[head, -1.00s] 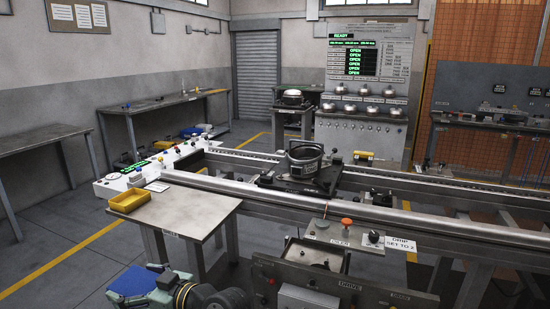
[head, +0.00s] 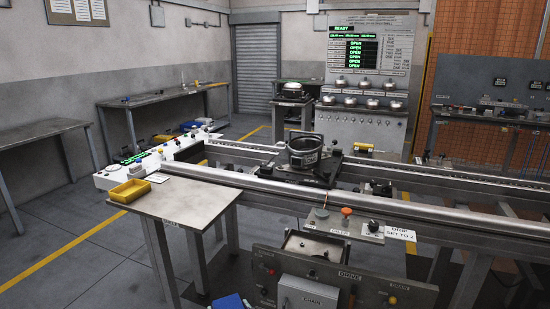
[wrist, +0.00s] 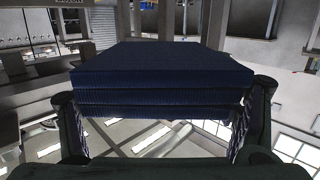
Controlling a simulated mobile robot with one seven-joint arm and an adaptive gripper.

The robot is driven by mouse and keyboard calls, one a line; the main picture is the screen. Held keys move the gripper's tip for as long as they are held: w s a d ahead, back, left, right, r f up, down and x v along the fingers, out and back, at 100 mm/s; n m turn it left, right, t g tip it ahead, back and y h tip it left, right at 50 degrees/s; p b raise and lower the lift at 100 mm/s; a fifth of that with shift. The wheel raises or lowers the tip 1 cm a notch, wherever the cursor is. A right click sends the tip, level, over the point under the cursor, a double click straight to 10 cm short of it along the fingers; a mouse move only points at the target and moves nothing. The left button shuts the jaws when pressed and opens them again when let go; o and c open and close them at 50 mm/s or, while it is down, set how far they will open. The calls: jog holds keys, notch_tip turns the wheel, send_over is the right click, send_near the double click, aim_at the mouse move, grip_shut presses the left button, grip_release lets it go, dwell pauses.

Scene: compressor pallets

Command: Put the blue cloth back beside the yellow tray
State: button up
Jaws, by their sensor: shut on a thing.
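The blue cloth (wrist: 150,66) is a folded, layered dark blue stack filling the middle of the wrist view. My gripper (wrist: 163,92) is shut on it, with a finger at each side. In the head view, a bit of the blue cloth (head: 230,301) shows at the bottom edge, in front of and below the small metal table; most of my gripper is out of that view. The yellow tray (head: 128,198) sits on the left end of the small metal table (head: 190,205).
A white card (head: 157,178) lies behind the tray. The table right of the tray is bare. The long rail (head: 300,206) runs behind the table. The drive panel (head: 345,277) and its control boxes stand to the table's right. Floor is open at left.

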jog(key=s+d+f+m+h, duration=0.1)
jog(key=d+f+h, duration=0.1)
jog(key=d+f, duration=0.2)
jog(key=s+d+f+m+h, duration=0.2)
jog(key=d+f, duration=0.2)
jog(key=f, duration=0.1)
jog(key=s+d+f+m+t+h, duration=0.1)
jog(key=s+d+f+h, duration=0.1)
jog(key=d+f, duration=0.2)
jog(key=shift+d+f+b, duration=0.3)
jog(key=shift+d+f, duration=0.05)
jog(key=shift+f, duration=0.15)
jog(key=shift+c, duration=0.2)
jog(key=shift+s+d+f+m, duration=0.25)
jog(key=shift+d+m, duration=0.05)
jog(key=shift+d, duration=0.15)
jog(key=shift+a, duration=0.15)
